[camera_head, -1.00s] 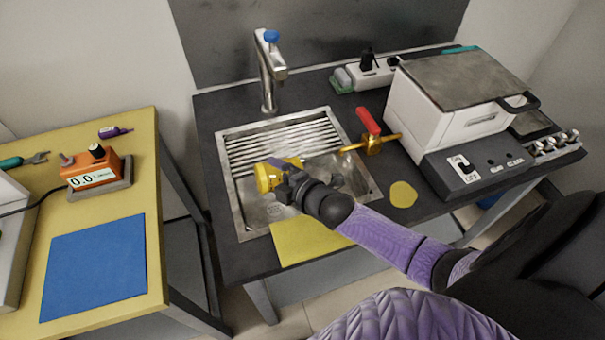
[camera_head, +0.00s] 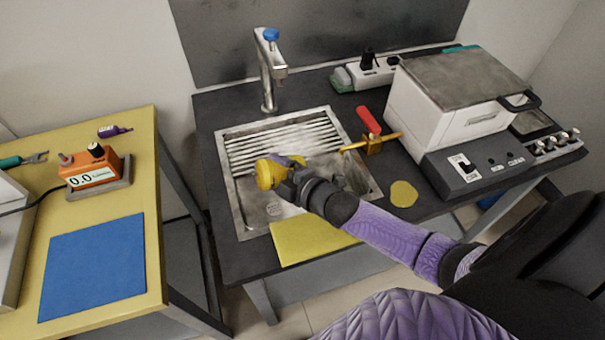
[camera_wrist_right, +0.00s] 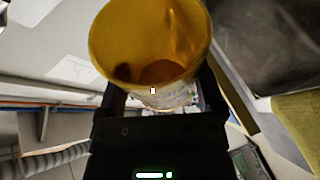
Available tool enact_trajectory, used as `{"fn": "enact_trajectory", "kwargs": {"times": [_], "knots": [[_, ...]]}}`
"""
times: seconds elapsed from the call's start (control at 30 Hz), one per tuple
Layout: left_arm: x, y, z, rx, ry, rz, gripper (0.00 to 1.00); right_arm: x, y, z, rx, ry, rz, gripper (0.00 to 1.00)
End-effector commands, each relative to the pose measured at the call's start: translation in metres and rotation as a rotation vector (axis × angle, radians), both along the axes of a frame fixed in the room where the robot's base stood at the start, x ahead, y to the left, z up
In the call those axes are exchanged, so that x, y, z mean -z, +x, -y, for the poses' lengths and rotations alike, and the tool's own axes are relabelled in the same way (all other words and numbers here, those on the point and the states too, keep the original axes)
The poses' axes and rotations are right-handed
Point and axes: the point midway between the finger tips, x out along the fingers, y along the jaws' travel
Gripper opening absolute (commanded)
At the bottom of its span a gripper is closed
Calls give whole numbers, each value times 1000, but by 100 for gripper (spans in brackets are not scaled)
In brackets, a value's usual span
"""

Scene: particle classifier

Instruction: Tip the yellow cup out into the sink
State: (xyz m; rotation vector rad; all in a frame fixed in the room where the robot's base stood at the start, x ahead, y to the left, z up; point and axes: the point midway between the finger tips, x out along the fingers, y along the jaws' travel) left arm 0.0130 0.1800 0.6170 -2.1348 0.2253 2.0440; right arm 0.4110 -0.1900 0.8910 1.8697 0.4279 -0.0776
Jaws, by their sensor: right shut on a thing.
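My right gripper (camera_head: 285,181) is shut on the yellow cup (camera_head: 266,174) and holds it over the left part of the metal sink (camera_head: 233,192). In the head view the cup looks tilted onto its side. In the right wrist view the yellow cup (camera_wrist_right: 150,45) fills the top middle, with its mouth towards the camera and a darker brown patch deep inside. I cannot tell whether that patch is contents or shadow. The right gripper's dark jaws (camera_wrist_right: 158,105) are on either side of the cup. My left gripper is not in view.
A faucet with a blue knob (camera_head: 270,75) stands behind the sink. A red-handled brass valve (camera_head: 371,143) is right of it. A white machine (camera_head: 450,110) stands further right. A yellow mat (camera_head: 305,240) lies at the front, and a yellow disc (camera_head: 403,194) lies right of the sink.

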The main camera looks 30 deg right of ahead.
Motion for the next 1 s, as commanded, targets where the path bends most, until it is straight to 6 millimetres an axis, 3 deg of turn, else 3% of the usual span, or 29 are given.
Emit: {"fn": "enact_trajectory", "kwargs": {"times": [1.0], "knots": [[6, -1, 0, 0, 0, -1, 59, -4, -1, 5, 0, 108, 24, 15]]}}
